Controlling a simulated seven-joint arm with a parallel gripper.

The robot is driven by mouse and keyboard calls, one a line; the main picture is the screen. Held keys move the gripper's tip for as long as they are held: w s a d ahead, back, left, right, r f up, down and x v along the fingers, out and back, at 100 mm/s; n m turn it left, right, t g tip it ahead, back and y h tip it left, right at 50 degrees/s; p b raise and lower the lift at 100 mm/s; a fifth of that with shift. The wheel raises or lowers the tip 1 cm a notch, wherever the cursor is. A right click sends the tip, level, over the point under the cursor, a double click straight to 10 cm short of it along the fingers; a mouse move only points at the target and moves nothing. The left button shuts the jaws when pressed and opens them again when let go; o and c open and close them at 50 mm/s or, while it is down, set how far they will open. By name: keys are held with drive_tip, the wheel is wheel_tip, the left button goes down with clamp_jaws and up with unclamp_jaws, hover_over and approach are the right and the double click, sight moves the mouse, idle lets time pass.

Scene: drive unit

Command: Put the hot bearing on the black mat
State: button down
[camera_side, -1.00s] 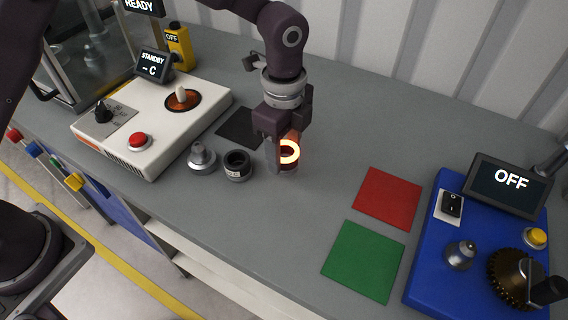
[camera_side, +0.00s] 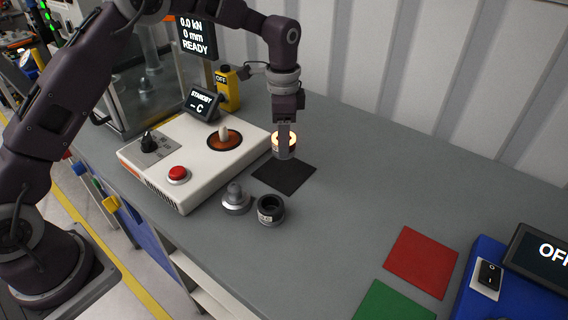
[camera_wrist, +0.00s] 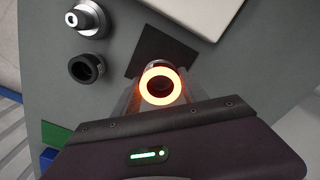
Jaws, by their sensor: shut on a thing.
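The hot bearing is a ring with a glowing orange-yellow face (camera_wrist: 161,86), gripped between the fingers in the wrist view. In the side view the bearing (camera_side: 284,152) glows at the fingertips. My gripper (camera_side: 284,150) is shut on it, with the fingers pointing down. The black mat (camera_side: 285,177) lies flat on the bench, and the bearing appears above its far part. The mat (camera_wrist: 166,48) is partly hidden behind the bearing and fingers in the wrist view. I cannot tell the exact height of the bearing over the mat.
A white heater unit (camera_side: 190,165) with a red button stands left of the mat. A metal stepped part (camera_side: 236,200) and a dark ring (camera_side: 270,209) stand in front of it. Red (camera_side: 422,262) and green (camera_side: 392,302) mats lie at right; the bench between is clear.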

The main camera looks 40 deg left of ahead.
wheel_tip(320, 180, down, 6)
drive_tip(key=shift+r, duration=0.1)
drive_tip(key=c, duration=0.6)
unclamp_jaws()
drive_tip(key=shift+f, duration=0.2)
wheel_tip(320, 180, up, 12)
drive_tip(key=shift+r, duration=0.2)
